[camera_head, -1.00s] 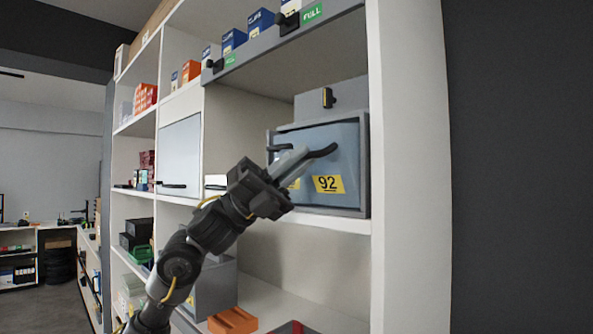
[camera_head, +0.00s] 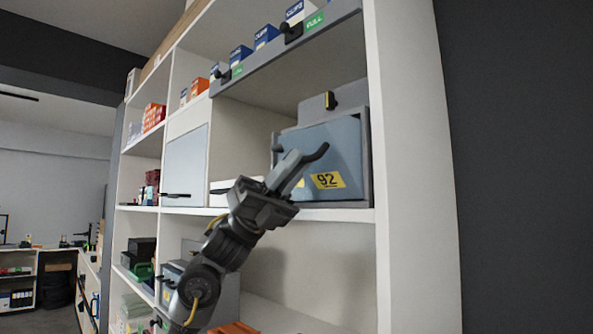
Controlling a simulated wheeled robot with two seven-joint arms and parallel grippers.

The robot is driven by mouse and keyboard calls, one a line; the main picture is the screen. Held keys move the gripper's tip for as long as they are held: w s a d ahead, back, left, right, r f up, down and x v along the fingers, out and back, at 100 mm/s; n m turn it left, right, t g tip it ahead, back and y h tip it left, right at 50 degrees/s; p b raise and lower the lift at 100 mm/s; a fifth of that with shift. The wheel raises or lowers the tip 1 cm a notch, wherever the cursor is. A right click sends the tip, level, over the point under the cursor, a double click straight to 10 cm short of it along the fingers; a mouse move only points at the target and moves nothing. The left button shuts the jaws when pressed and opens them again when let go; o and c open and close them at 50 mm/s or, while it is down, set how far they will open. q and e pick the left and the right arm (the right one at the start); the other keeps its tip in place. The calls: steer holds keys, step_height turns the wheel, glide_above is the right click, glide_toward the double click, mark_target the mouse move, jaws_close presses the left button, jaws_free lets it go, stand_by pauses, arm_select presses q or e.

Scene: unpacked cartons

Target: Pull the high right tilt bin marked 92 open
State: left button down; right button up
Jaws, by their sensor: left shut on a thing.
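The blue-grey tilt bin (camera_head: 345,142) stands on the right of the shelf, with a yellow label reading 92 (camera_head: 327,180) low on its front. Its dark handle (camera_head: 318,154) runs across the front; the curved right end shows clearly. My left gripper (camera_head: 292,168) reaches up from below left, its fingers shut on the handle and hiding its middle. The gripper also covers part of a second yellow patch to the left of the label. My right gripper is not in view.
A grey drawer front with a green FULL tag (camera_head: 314,21) is above. A pale closed door with a dark handle (camera_head: 186,172) is to the left. A white shelf upright (camera_head: 412,170) borders the bin on the right. Lower shelves hold dark boxes (camera_head: 140,246).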

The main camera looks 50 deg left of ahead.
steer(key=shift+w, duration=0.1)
arm_select(q)
steer(key=c, duration=1.5)
jaws_free()
